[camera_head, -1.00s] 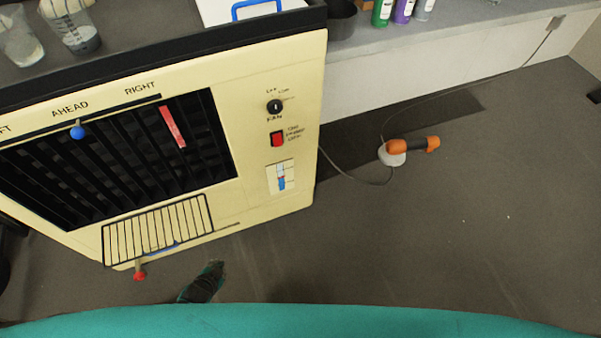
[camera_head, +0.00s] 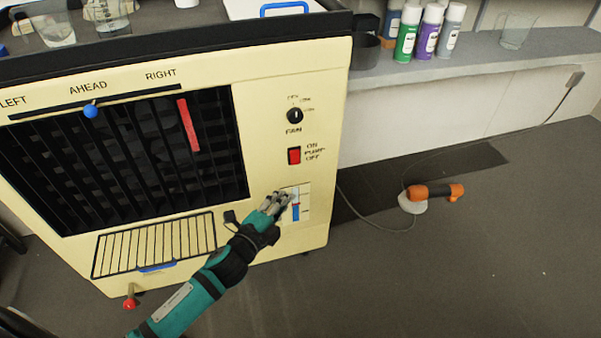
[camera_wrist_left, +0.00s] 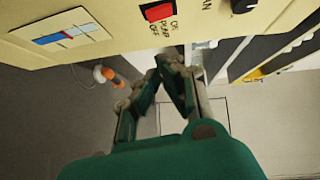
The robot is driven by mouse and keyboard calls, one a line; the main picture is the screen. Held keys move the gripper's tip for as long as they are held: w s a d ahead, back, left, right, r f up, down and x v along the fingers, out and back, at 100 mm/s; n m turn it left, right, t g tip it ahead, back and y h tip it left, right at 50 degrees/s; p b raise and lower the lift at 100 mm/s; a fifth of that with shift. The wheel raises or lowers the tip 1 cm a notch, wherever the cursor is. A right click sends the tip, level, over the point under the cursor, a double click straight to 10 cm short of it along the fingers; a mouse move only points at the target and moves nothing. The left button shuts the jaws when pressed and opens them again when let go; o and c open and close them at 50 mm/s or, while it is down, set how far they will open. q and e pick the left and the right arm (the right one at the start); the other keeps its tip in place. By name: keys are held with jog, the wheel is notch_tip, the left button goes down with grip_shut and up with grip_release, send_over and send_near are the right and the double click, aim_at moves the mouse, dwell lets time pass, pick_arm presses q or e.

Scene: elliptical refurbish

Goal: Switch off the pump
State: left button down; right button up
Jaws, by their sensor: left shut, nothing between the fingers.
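The pump switch (camera_head: 294,155) is a red rocker in a black frame on the cream front panel, with "ON PUMP OFF" lettered beside it. It also shows at the top of the left wrist view (camera_wrist_left: 158,11). I cannot tell which way the rocker is tipped. My left gripper (camera_head: 280,196) is shut and empty, below and slightly left of the switch, in front of the panel's level gauge (camera_head: 297,205). In the left wrist view the fingertips (camera_wrist_left: 168,62) meet below the switch, apart from it. My right gripper is not in view.
The fan knob (camera_head: 295,116) sits above the switch. The dark louvred grille (camera_head: 125,150) and wire rack (camera_head: 155,246) lie to the left. Bottles (camera_head: 428,35) stand on the ledge at the right. An orange-handled tool (camera_head: 435,192) lies on the open floor.

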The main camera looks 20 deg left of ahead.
pick_arm(q)
jog(key=shift+w, duration=0.1)
jog(key=b, duration=0.1)
send_near(295, 157)
jog(key=w+d+f, duration=0.2)
jog(key=w+d, duration=0.2)
jog(key=d, duration=0.2)
jog(key=shift+w+a+f+b, duration=0.15)
jog(key=shift+w+a+b, duration=0.05)
jog(key=shift+w+a, duration=0.35)
jog(key=shift+w+a+f+b, duration=0.2)
jog(key=shift+w+a, duration=0.3)
jog(key=shift+w, duration=0.2)
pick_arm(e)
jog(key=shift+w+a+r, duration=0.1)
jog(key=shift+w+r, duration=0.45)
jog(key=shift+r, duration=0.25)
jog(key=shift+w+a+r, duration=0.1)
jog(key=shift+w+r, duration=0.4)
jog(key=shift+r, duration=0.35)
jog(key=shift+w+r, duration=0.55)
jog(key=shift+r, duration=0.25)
